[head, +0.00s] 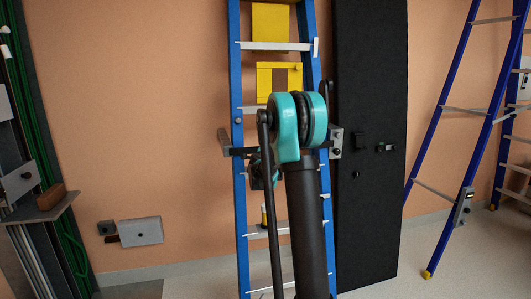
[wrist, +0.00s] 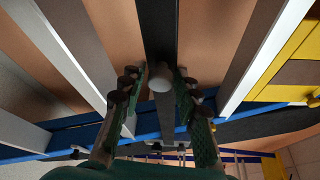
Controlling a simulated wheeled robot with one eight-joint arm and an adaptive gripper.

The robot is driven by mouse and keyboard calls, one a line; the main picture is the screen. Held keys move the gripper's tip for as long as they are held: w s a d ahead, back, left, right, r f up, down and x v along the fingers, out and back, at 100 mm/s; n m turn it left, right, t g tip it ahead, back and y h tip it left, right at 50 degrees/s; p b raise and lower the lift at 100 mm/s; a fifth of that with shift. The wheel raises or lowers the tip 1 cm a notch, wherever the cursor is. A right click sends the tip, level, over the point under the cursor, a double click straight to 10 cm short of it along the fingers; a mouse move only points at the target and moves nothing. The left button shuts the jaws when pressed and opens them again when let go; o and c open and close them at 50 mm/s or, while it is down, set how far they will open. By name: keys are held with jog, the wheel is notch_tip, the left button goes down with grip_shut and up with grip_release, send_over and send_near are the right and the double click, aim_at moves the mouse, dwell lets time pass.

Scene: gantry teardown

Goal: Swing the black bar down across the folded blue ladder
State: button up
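The folded blue ladder (head: 241,205) stands upright against the wall in the head view; its blue rail (wrist: 95,136) crosses the wrist view. The black bar (head: 239,152) shows at the ladder's left side at mid-height, running level; my arm hides its middle. In the wrist view the black bar (wrist: 157,25) runs crosswise to the rail. A pale round-ended handle (wrist: 161,80) stands on it. My gripper (wrist: 160,88) has its green-padded fingers apart, one on each side of the handle, with narrow gaps visible. Contact at the tips is unclear.
Bracket plates (head: 335,142) sit at the ladder's sides. A black panel (head: 370,220) stands to its right. An open blue ladder (head: 450,100) stands farther right. A rack with green parts (head: 35,130) is at left.

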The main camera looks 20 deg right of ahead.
jog(key=shift+o, duration=1.3)
jog(key=shift+f, duration=0.2)
jog(key=v, duration=1.2)
